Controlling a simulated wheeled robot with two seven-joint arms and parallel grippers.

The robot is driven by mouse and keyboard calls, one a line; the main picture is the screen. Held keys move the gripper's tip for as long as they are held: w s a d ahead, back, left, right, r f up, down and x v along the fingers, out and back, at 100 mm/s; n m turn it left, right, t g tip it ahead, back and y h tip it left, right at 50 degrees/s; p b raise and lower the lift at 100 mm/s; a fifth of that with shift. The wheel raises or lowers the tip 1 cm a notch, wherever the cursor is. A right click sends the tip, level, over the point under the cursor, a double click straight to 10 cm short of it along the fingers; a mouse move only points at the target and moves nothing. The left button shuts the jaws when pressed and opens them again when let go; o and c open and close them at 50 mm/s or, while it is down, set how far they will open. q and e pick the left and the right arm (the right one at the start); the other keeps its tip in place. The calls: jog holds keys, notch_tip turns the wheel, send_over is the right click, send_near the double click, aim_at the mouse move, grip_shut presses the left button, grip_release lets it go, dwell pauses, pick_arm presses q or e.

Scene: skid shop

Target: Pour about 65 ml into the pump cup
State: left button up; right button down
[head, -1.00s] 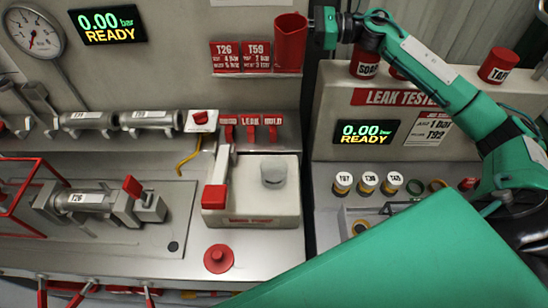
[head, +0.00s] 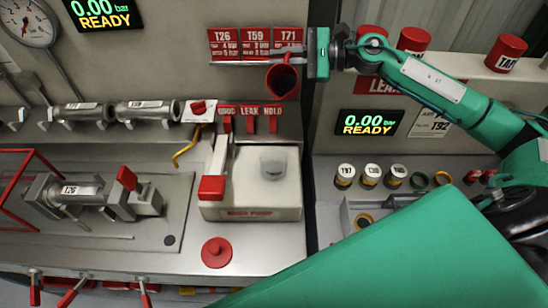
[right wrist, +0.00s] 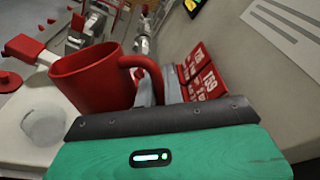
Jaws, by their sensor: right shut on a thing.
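My right gripper (head: 306,56) is shut on the handle of a red mug (head: 271,84). The mug is held in the air in front of the red tags, higher in the picture than the pump cup. Its dark inside shows in the head view, with a bluish patch in it; I cannot tell how full it is. The pump cup (head: 273,166) is a small grey cup on top of the white pump (head: 250,213), with a red-ended lever at its left.
Red tags (head: 223,45) hang on the back wall. Red-handled levers (head: 250,121) stand behind the pump. A red button (head: 216,252) is in front of it. Small labelled pots (head: 370,174) and red cans (head: 414,39) are to the right. A clamped cylinder (head: 82,190) lies left.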

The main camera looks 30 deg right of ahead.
aim_at(276, 77)
jog(key=shift+s+a+f+n, duration=0.15)
jog(key=shift+f+n, duration=0.2)
jog(key=shift+s+a+f+n, duration=0.15)
jog(key=shift+f+n, duration=0.2)
jog(key=shift+s+f+n, duration=0.1)
jog(key=shift+f+n, duration=0.2)
jog(key=shift+f, duration=0.05)
jog(key=shift+s+a+f+h, duration=0.15)
jog(key=shift+a+f+h, duration=0.05)
jog(key=shift+f+h, duration=0.1)
jog(key=shift+s+a+f+n+p, duration=0.2)
jog(key=shift+s+f+n+p, duration=0.1)
jog(key=shift+f+n, duration=0.3)
jog(key=shift+f, duration=0.15)
jog(key=shift+f+n, duration=0.25)
jog(key=shift+n, duration=0.05)
jog(key=shift+f+b, duration=0.35)
jog(key=shift+b, duration=0.05)
jog(key=shift+s+a+f+n+t+h+b, duration=0.15)
jog(key=shift+f+n+t+h+b, duration=0.15)
jog(key=shift+f, duration=0.45)
